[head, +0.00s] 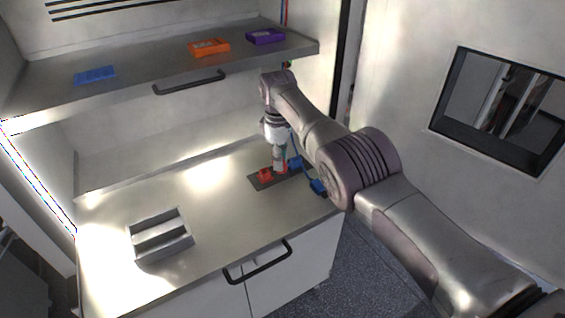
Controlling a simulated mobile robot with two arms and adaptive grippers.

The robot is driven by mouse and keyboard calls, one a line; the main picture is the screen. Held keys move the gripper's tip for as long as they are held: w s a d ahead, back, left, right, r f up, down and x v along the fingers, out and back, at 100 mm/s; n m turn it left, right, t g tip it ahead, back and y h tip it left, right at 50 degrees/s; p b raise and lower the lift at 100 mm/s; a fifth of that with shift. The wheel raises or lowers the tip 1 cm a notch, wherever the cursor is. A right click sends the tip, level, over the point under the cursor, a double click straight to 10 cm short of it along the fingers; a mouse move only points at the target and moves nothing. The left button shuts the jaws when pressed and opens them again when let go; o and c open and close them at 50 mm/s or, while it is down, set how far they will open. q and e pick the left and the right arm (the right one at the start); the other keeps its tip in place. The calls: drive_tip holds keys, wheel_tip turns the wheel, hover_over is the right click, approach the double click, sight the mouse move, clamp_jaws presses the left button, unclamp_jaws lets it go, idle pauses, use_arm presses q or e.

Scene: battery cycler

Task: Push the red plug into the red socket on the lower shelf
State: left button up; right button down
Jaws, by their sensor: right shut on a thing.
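My right gripper (280,158) points down over a dark plate (255,184) on the lower shelf (215,225). It is shut on a small red piece, the red plug (281,169), which shows only in part between the fingers. A red block (265,174), which looks like the red socket, sits on the plate just left of the gripper. I cannot tell whether the plug touches the socket or the plate. My left gripper is not in view.
Blue pieces sit right of the gripper, one on the plate (296,163) and one near the shelf edge (318,187). A grey slotted holder (160,236) stands at left. The upper shelf (140,78) overhangs, with blue, orange (208,47) and purple (265,36) items.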

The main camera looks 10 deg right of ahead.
drive_tip(key=m, duration=0.1)
drive_tip(key=w+a+r+m+t+y, duration=0.1)
drive_tip(key=shift+w+r+m+y, duration=0.1)
drive_tip(key=shift+w+m+y, duration=0.1)
drive_tip(key=shift+m+y, duration=0.15)
wheel_tip(320, 180, up, 4)
drive_tip(key=w+a+m+t, duration=0.2)
drive_tip(key=a+m+t, duration=0.1)
drive_tip(key=m, duration=0.3)
drive_tip(key=shift+n, duration=0.25)
drive_tip(key=shift+d+f, duration=0.2)
drive_tip(key=shift+f, duration=2.65)
drive_tip(key=shift+s+f+y, duration=0.1)
drive_tip(key=shift+f+y, duration=0.15)
drive_tip(key=shift+f, duration=1.15)
idle(0.5)
drive_tip(key=c, duration=0.8)
unclamp_jaws()
drive_tip(key=shift+c, duration=0.2)
